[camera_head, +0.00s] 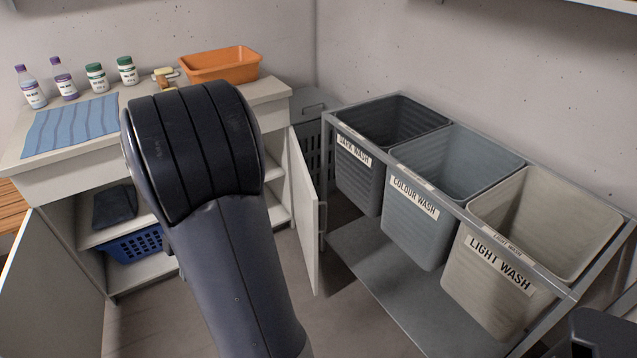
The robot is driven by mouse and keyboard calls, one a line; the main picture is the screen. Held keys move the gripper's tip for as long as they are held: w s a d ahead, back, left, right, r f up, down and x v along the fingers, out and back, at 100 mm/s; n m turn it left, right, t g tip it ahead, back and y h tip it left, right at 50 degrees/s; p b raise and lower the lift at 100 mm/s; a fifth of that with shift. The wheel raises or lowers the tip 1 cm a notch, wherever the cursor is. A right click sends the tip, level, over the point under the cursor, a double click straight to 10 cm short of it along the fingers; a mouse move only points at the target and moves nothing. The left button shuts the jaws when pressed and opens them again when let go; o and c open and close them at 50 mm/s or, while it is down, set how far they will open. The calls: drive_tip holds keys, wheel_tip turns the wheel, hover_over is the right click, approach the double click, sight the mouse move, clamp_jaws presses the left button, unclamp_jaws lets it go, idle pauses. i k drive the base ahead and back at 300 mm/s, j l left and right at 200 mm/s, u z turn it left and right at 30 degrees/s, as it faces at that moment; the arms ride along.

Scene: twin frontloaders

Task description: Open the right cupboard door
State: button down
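The right cupboard door (304,212) stands swung open, seen nearly edge-on, with its handle (322,218) on the side facing the laundry bins. The white cupboard (62,185) has open shelves behind it, and its left door (52,290) is also swung open at the lower left. My large dark arm rises through the middle of the view and covers much of the cupboard's centre. My gripper is not visible. I cannot tell whether anything touches the right door.
A rack (372,278) with dark, colour and light wash bins stands close to the right of the open door. The worktop holds several bottles, a blue cloth (70,126) and an orange tub (220,65). A blue basket (135,244) sits inside the cupboard.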

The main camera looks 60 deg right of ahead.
sight(305, 202)
drive_tip(key=i+l+z, duration=0.1)
drive_tip(key=l+z, duration=0.25)
drive_tip(key=i+l+z, duration=0.15)
drive_tip(key=l+z, duration=0.2)
drive_tip(key=i+l+z, duration=0.2)
drive_tip(key=z, duration=0.15)
drive_tip(key=l, duration=0.1)
